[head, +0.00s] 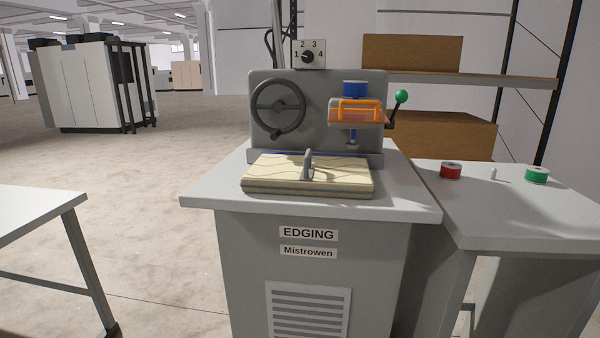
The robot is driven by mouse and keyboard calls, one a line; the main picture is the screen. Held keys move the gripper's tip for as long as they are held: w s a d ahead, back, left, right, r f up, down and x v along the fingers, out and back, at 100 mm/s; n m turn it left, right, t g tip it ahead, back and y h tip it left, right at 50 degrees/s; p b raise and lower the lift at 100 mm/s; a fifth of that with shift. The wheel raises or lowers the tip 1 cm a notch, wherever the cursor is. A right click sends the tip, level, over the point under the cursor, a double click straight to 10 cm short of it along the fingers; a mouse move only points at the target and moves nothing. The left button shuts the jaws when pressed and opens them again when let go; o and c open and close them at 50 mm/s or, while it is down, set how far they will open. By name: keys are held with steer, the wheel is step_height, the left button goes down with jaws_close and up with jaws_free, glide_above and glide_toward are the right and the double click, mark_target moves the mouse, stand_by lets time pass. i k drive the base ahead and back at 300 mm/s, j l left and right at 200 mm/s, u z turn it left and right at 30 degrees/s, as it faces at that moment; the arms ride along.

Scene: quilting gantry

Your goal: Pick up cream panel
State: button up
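The cream panel (273,174) lies flat on the bed of the grey edging machine (317,96), in the middle of the head view. It is cream with wavy lines on top and a layered, darker front edge. A grey upright clamp or lever (307,165) stands at the middle of the panel and hides a small strip of it. I cannot tell whether it presses on the panel. My gripper is not in view.
A handwheel (278,106), a dial (307,56), an orange guard (358,110) and a green-knobbed lever (401,98) rise behind the panel. A side table at right holds a red spool (451,170) and a green spool (537,175). A white table (38,212) stands at left, with open floor between.

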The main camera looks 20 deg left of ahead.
mark_target(310, 163)
steer(key=j, duration=0.75)
steer(key=k+j, duration=0.1)
steer(key=j, duration=0.65)
steer(key=j+z, duration=0.1)
steer(key=j, duration=0.65)
steer(key=k, duration=0.05)
